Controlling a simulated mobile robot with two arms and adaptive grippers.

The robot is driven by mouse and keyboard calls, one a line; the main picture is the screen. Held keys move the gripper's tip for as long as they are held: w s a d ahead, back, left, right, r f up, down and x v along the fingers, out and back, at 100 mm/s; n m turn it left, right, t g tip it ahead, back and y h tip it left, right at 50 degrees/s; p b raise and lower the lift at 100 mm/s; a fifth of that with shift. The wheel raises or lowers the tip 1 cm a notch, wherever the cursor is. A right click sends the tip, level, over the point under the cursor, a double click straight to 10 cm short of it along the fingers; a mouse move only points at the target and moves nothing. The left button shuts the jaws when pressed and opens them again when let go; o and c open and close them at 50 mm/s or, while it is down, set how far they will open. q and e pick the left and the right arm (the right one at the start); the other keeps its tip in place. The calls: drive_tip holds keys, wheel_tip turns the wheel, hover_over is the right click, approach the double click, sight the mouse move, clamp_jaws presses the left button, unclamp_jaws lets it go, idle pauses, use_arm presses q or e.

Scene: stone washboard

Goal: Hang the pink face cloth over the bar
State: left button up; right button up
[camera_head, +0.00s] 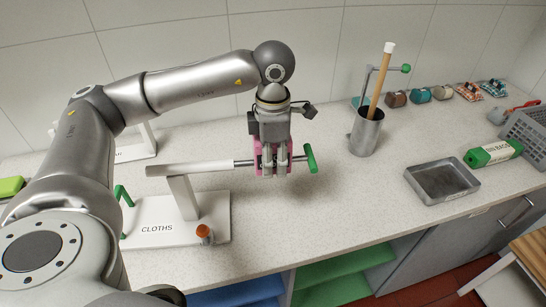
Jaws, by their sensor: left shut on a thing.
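The pink face cloth (257,149) shows as small patches beside and behind my left gripper's fingers, at the bar's right part. Most of it is hidden by the gripper. My left gripper (275,172) points down and is shut on the cloth. The bar (190,168) is pale on its left part and metallic towards the right, with a green end piece (311,158). It rises from a white stand (157,228) marked CLOTHS. I cannot tell whether the cloth drapes over the bar. My right gripper is not in view.
A metal cup (366,135) with a wooden stick stands behind right. A grey tray (442,181), a green roll (492,152) and a grey basket (527,135) are farther right. The counter right of the bar is clear.

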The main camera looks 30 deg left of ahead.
use_arm(q)
drive_tip(key=shift+f+b, duration=1.9)
drive_tip(key=shift+f, duration=0.4)
drive_tip(key=o, duration=1.2)
wheel_tip(320, 180, up, 12)
